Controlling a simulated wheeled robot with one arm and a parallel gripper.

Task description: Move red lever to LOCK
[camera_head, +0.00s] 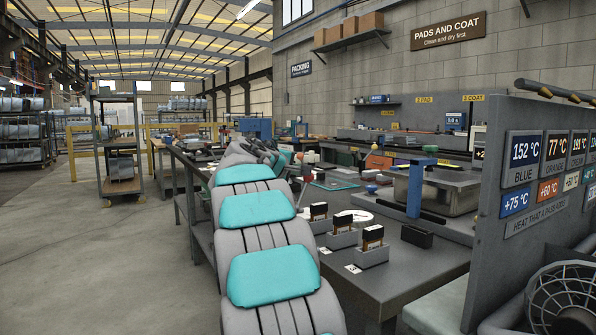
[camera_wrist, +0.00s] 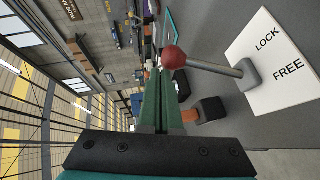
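The lever has a round red knob (camera_wrist: 173,57) on a grey shaft that rises from a grey base (camera_wrist: 248,74). The base sits at the edge of a white plate (camera_wrist: 262,95) printed LOCK and FREE. The shaft points left in the wrist view, away from the words; I cannot tell which word it is set to. My gripper (camera_wrist: 160,76) has its green fingers together, with the tips close to the knob, just below it in the picture. Contact cannot be made out.
A dark block with an orange part (camera_wrist: 208,110) stands beside my fingers. In the head view several grey holders (camera_head: 371,257) stand on the dark bench (camera_head: 395,285) right of my arm, with a blue post (camera_head: 414,190) behind. Open floor (camera_head: 100,260) lies left.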

